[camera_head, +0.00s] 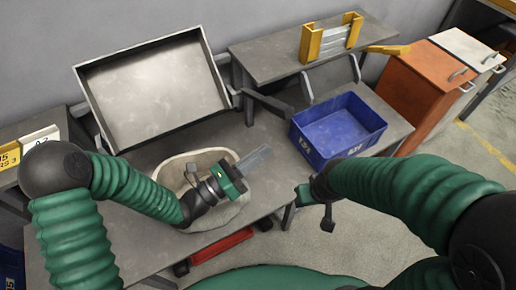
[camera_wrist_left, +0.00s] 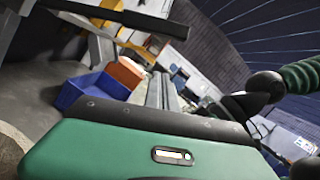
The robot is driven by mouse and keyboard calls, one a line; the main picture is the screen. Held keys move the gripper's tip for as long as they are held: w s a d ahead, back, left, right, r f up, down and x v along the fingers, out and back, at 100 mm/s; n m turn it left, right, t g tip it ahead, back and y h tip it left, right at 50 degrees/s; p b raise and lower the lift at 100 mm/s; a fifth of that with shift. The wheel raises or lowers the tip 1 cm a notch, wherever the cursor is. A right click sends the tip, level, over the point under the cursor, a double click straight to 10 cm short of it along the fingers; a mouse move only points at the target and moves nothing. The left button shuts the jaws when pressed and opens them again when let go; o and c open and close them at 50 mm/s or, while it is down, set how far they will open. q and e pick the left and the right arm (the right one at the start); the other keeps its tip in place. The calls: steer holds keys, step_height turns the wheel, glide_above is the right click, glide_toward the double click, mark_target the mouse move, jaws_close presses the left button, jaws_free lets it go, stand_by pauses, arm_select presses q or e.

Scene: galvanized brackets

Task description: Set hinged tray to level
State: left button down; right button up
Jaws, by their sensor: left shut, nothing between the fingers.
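The hinged tray (camera_head: 152,88) is a shallow grey metal tray with a pale rim at the back left in the head view. It is steeply tilted, its inside facing me. A dark lever-like bar (camera_head: 262,101) shows right of it. My left gripper (camera_head: 262,155) is shut and empty, below and right of the tray and apart from it, over a beige round container. Its fingers also show in the left wrist view (camera_wrist_left: 161,92). My right gripper (camera_head: 303,194) is near the table's front edge, below the blue bin; its fingers are not clear.
A blue bin (camera_head: 318,147) stands on the table's right side. The beige container (camera_head: 175,178) is under my left gripper. A raised grey shelf (camera_head: 270,58) holds a yellow-ended rack (camera_head: 312,44). An orange cabinet (camera_head: 425,80) stands at the right. A yellow-labelled box (camera_head: 10,160) is at the left.

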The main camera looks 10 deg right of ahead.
arm_select(q)
steer(key=w+d+r+b, duration=0.1)
steer(key=w+d+r, duration=0.3)
steer(key=d+r, duration=0.1)
steer(key=shift+w+d, duration=0.15)
steer(key=shift+w, duration=0.15)
steer(key=shift+r, duration=0.1)
